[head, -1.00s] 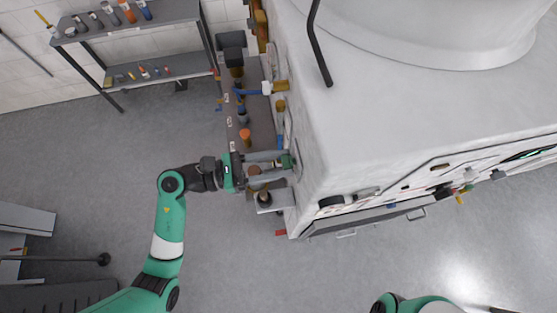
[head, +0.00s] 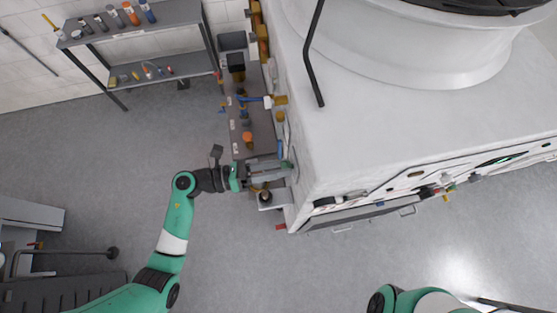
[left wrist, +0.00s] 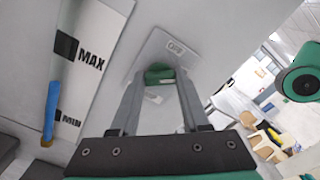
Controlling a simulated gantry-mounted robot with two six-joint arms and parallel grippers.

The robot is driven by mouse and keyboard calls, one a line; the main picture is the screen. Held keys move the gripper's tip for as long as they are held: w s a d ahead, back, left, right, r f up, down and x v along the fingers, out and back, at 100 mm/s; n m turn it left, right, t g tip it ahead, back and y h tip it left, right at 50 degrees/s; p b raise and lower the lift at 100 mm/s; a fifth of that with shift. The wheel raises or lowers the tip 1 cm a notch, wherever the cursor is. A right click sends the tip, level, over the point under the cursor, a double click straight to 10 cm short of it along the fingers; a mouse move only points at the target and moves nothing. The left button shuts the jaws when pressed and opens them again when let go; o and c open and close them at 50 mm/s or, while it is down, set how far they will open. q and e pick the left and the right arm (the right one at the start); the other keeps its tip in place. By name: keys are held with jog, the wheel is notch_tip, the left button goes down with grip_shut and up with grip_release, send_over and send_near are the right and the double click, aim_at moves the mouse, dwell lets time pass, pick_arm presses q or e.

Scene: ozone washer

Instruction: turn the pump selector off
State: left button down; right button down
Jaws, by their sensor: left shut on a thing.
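The pump selector is a small green knob (left wrist: 159,73) on a pale plate (left wrist: 172,45) marked "OFF" in the left wrist view. The plate looks tilted in that view. My left gripper (left wrist: 158,84) reaches up to the knob, with one finger on each side of it, and is shut on it. In the head view my left gripper (head: 288,167) points right at the side of the large white machine (head: 360,120), near its front corner. The knob is mostly hidden there by the fingers. My right gripper is out of view; only part of that arm shows at the bottom.
A clear level gauge with MAX and MIN marks and a blue column (left wrist: 51,112) is left of the plate. Pipes and valves, including an orange-topped one (head: 247,137), line the machine's side. A shelf (head: 135,38) stands at upper left.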

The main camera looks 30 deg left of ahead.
pick_arm(q)
jog(key=n+p, duration=0.4)
jog(key=n, duration=0.1)
jog(key=shift+r+n, duration=0.2)
jog(key=shift+n, duration=0.1)
jog(key=shift+f+n+p, duration=0.15)
jog(key=shift+n+p, duration=1.3)
jog(key=shift+n, duration=0.85)
jog(key=shift+c, duration=1.9)
grip_release()
